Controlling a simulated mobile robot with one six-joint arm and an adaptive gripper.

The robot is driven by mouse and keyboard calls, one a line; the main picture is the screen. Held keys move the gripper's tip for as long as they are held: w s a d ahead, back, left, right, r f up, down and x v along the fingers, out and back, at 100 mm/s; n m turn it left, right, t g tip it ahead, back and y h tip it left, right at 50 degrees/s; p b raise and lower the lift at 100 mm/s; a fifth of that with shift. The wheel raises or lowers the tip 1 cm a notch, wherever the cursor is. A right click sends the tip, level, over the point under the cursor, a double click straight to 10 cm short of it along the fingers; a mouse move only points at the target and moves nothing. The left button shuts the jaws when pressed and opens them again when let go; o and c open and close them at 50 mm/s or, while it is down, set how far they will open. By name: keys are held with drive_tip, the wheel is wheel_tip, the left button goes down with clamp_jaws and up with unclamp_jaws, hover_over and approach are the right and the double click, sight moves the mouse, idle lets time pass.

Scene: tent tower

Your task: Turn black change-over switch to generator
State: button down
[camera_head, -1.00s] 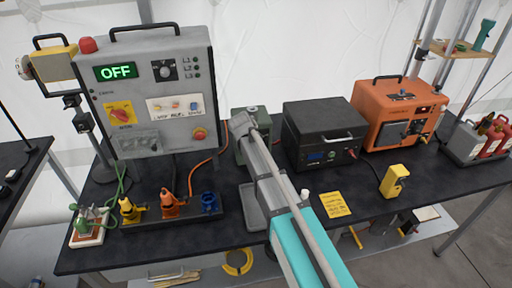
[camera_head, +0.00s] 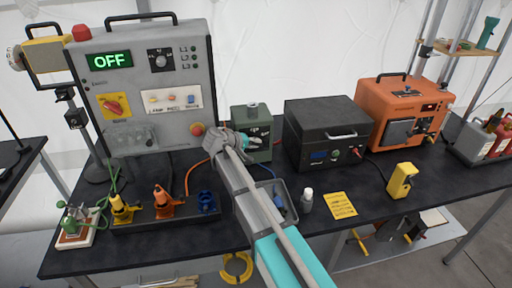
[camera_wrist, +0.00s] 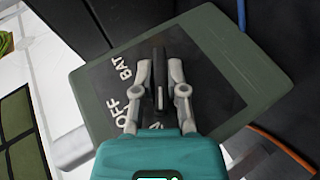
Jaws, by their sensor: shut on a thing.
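The black change-over switch (camera_wrist: 160,62) is a narrow black handle with a white mark, on the dark face plate of a grey-green box (camera_wrist: 262,72). In the wrist view my gripper (camera_wrist: 160,72) has one finger on each side of the handle and is shut on it. The white mark lies at the handle's end nearer my palm. The labels BAT and OFF show left of the handle; a third label is mostly hidden by my gripper. In the head view the green box (camera_head: 254,120) stands on the black table, and my gripper (camera_head: 236,140) is at its front, hiding part of its face.
A large grey panel (camera_head: 190,75) showing OFF stands to the left. A black case (camera_head: 325,115) and an orange generator (camera_head: 400,95) stand to the right. A tray (camera_head: 291,190), white bottle (camera_head: 306,200), yellow note (camera_head: 339,205) and yellow device (camera_head: 402,180) sit near the front.

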drive_tip(key=shift+w+a+r, duration=0.1)
drive_tip(key=shift+w, duration=0.2)
drive_tip(key=c, duration=0.8)
unclamp_jaws()
drive_tip(key=shift+o, duration=0.6)
drive_tip(key=shift+s, duration=0.1)
